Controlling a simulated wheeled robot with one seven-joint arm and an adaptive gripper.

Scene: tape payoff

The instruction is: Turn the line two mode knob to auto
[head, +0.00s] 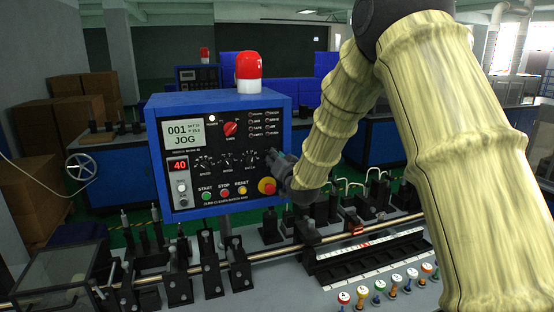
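A blue control box (222,150) with a dark face stands in front of me. A similar smaller panel (198,77) stands behind; I cannot tell which is line two. My gripper (279,172) is at the box's lower right edge, by the emergency stop button (267,187), right of and below the red knob. Its fingers are not clear.
A red and white beacon (248,72) tops the box. Green, red and yellow buttons (224,193) line its lower face. A steel shaft (240,262) with black brackets crosses the bench below. Small coloured knobs (380,286) stand front right. Cardboard boxes (50,140) are at left.

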